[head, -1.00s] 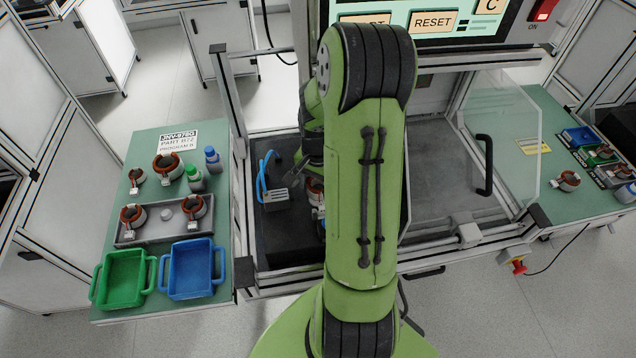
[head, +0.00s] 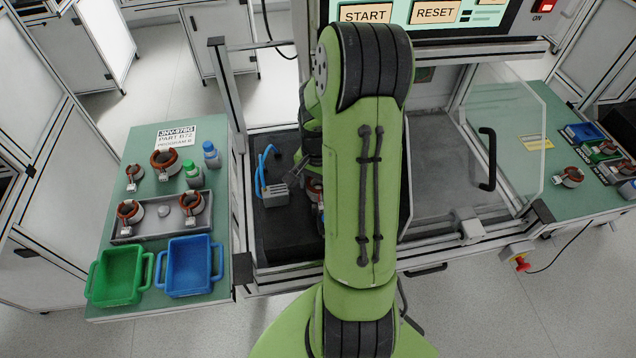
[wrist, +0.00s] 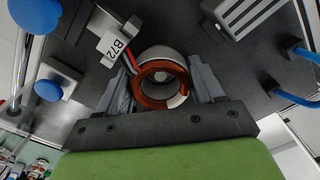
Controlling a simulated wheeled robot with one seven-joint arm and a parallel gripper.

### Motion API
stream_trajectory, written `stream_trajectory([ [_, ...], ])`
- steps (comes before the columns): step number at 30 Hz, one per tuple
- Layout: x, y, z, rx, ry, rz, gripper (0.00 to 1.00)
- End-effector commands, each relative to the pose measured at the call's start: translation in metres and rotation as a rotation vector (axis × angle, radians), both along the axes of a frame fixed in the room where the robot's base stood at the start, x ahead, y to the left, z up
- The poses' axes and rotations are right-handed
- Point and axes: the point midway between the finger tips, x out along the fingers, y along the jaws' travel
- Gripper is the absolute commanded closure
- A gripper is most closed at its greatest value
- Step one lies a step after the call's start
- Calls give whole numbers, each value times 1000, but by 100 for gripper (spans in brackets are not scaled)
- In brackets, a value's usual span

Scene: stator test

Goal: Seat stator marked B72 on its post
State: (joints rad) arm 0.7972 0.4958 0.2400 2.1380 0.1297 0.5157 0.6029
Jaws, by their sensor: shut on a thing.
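The stator marked B72 (wrist: 160,64) is a grey ring with copper windings, with a white B72 tag (wrist: 115,46) and red and black leads at its upper left in the wrist view. My gripper (wrist: 163,82) is shut on it, one grey finger on each side. In the head view a small part of the copper stator (head: 314,188) shows left of my arm, over the dark fixture plate (head: 275,238). My arm hides most of the gripper there. The post is hidden, and I cannot tell whether the stator is around it.
Beside the stator are a grey finned block (wrist: 244,12) with blue hoses and blue-knobbed clamps (wrist: 48,90). The left table (head: 215,275) bears several stators, bottles, a grey tray and green and blue bins. A clear door (head: 510,140) stands open at right.

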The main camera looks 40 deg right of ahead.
Motion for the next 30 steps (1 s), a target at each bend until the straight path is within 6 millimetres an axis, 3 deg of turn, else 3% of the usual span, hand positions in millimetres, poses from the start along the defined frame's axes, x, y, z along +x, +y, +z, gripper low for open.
stream_trajectory([
  [8,0,0,-2,-1,-1,0,78],
  [9,0,0,-2,-1,-1,0,30],
  [14,0,0,-2,-1,0,0,5],
  [23,0,0,-1,-1,0,0,3],
  [26,1,-1,12,-3,-2,-1,3],
  [30,1,-1,49,-7,-5,0,3],
])
